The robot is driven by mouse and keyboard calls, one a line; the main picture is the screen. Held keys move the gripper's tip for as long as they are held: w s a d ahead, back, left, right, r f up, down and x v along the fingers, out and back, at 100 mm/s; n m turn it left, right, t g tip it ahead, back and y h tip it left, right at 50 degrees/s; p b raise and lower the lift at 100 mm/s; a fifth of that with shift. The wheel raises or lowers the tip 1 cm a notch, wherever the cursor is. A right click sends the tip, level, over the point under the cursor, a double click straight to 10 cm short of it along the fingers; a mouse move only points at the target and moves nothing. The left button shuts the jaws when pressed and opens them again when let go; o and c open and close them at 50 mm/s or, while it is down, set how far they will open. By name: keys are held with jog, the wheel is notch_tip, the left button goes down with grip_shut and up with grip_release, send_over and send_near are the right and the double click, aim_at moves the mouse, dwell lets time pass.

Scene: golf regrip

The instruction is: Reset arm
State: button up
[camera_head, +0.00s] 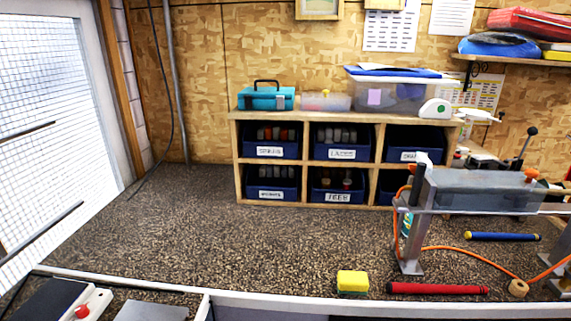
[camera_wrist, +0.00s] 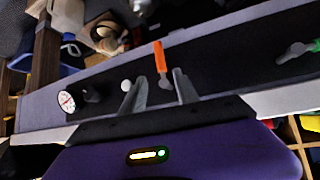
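My gripper (camera_wrist: 160,92) shows in the wrist view, with its two grey fingers apart and nothing seen held between them. An orange lever (camera_wrist: 161,57) appears just beyond the fingertips, in front of a dark panel; I cannot tell the exact distance. A round white gauge (camera_wrist: 67,102) is to the left of the fingers, and a green-handled valve (camera_wrist: 297,52) is at the far right. In the head view my gripper is not visible.
The speckled bench top (camera_head: 190,235) is clear on the left and middle. A cubby shelf (camera_head: 235,165) with blue bins stands at the back. A metal stand with a clear trough (camera_head: 480,190), a red grip (camera_head: 437,288), a blue grip (camera_head: 502,236) and a yellow sponge (camera_head: 352,281) occupy the right.

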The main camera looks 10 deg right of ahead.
notch_tip(320, 180, up, 4)
jog(key=w+r+t+h, duration=0.1)
jog(key=t, duration=0.1)
jog(key=s+a+r+n+t, duration=0.1)
jog(key=s+a+r+t, duration=0.1)
jog(key=s+a+r, duration=0.3)
jog(key=s+a+r+n+t, duration=0.1)
jog(key=s+a+t, duration=0.15)
jog(key=a, duration=0.55)
jog(key=s+a+r+n+y, duration=0.2)
jog(key=s+a+y, duration=0.1)
jog(key=s+a, duration=0.5)
jog(key=s+a+r+n+y, duration=0.2)
jog(key=s+a+y, duration=0.1)
jog(key=s+a, duration=0.5)
jog(key=s, duration=0.3)
jog(key=shift+a+r, duration=0.2)
jog(key=shift+a, duration=0.2)
